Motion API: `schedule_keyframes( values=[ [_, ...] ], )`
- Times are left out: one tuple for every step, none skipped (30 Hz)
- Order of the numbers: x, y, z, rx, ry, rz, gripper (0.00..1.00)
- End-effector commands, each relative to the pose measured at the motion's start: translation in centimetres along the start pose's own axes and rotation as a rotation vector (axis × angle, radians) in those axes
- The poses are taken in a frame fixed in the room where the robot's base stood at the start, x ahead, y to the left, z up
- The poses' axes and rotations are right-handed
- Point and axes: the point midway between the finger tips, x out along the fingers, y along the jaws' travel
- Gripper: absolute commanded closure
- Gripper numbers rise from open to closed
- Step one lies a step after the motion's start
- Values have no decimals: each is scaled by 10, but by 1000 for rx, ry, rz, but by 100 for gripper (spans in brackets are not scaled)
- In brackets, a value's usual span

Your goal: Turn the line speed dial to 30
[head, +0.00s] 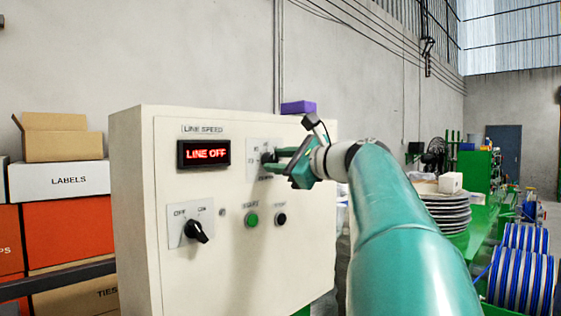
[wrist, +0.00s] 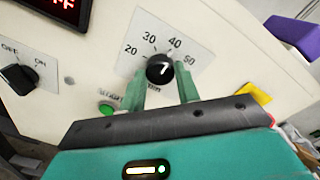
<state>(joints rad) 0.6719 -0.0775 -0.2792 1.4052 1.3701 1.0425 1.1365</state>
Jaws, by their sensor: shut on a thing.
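The line speed dial (wrist: 160,68) is a round black knob on a white plate marked 20, 30, 40 and 50 in the wrist view. Its short white mark seems to lean up and right, roughly toward 40, but is too small to read exactly. My gripper (wrist: 160,73) is shut on the knob, one green finger on each side of it. In the head view my gripper (head: 274,160) is at the dial plate (head: 257,147) and partly hides the dial. The red display (head: 205,154) reads LINE OFF.
The cream control box (head: 235,270) also carries a black OFF/ON switch (head: 197,231), a green button (head: 251,220) and a black button (head: 280,219). A purple block (head: 298,107) sits on top. Boxes (head: 64,146) stand left; cable reels (head: 520,270) stand right.

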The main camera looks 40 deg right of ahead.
Motion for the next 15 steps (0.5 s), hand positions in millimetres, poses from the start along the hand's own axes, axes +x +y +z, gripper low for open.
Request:
schedule_keyframes(
  values=[
    [1, 1, 0, -42, 1, 2, 91],
    [1, 1, 1, -71, 2, 2, 91],
    [1, 1, 1, -108, 4, 2, 91],
    [0, 1, 0, -137, 5, 1, 91],
    [0, 1, 0, -166, 7, 1, 91],
    [1, 1, 0, -204, 9, 2, 91],
    [1, 1, 1, -233, 10, 2, 91],
    [1, 1, 1, -261, 11, 2, 91],
    [0, 1, 0, -299, 13, 1, 91],
    [0, 1, 0, -327, 14, 1, 91],
    [0, 1, 1, -355, 15, 2, 91],
    [1, 1, 1, -393, 16, 2, 91],
    [1, 1, 1, -420, 17, 2, 91],
    [1, 1, 1, -448, 18, 2, 91],
    [0, 1, 0, -484, 20, 1, 91]
  ],
)
